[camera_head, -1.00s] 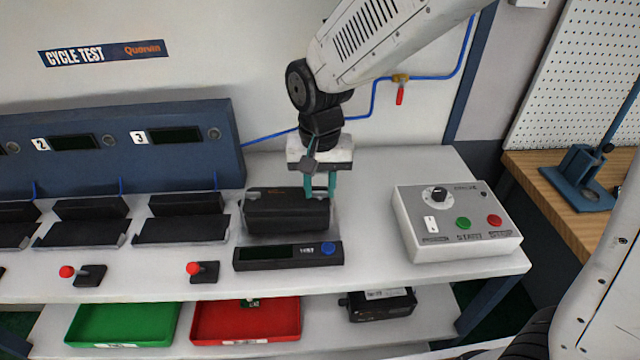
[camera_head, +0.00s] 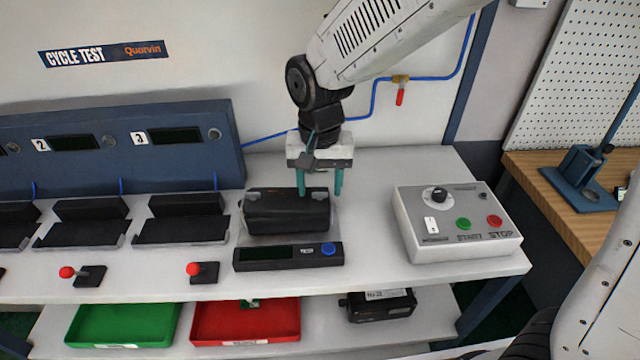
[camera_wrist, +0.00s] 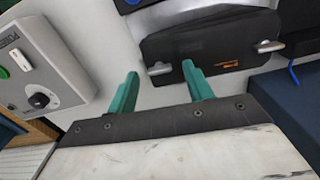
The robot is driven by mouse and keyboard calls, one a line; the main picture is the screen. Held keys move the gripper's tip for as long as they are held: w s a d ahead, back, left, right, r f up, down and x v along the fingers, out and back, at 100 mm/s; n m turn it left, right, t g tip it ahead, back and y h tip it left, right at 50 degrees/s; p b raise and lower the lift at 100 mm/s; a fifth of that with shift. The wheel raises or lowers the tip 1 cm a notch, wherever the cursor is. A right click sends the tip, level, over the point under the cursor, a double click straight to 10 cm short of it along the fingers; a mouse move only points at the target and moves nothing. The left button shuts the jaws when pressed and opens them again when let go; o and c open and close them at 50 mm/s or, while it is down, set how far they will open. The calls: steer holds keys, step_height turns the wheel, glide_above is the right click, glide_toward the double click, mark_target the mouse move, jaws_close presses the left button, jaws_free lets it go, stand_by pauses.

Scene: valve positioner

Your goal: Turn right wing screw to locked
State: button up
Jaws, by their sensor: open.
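The black valve positioner (camera_head: 285,217) lies on a scale-like stand on the bench. It also shows in the wrist view (camera_wrist: 205,45). Its right wing screw (camera_wrist: 159,69) is a small grey tab at the device's edge, lying roughly along its long side. The left wing screw (camera_wrist: 269,46) lies at the opposite end. My gripper (camera_head: 320,190) points down over the device's right end, its teal fingers spread. In the wrist view the fingertips (camera_wrist: 159,73) appear on either side of the right wing screw, with gaps; contact is not visible.
A grey control box (camera_head: 458,222) with a knob and green and red buttons stands to the right. A display unit (camera_head: 287,256) is in front of the device. Empty black cradles (camera_head: 183,229) and red-knobbed levers (camera_head: 204,271) are to the left. Bench between device and box is clear.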

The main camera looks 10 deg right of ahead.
mark_target(320, 192)
step_height(320, 192, up, 7)
steer(key=shift+r, duration=0.1)
stand_by(0.5)
steer(key=s+d+r, duration=0.2)
steer(key=s+d, duration=0.8)
steer(key=s+d+r+n+t, duration=0.1)
steer(key=s+d+r, duration=0.1)
steer(key=s+d, duration=0.8)
steer(key=shift+d+r, duration=0.3)
steer(key=shift+d, duration=0.3)
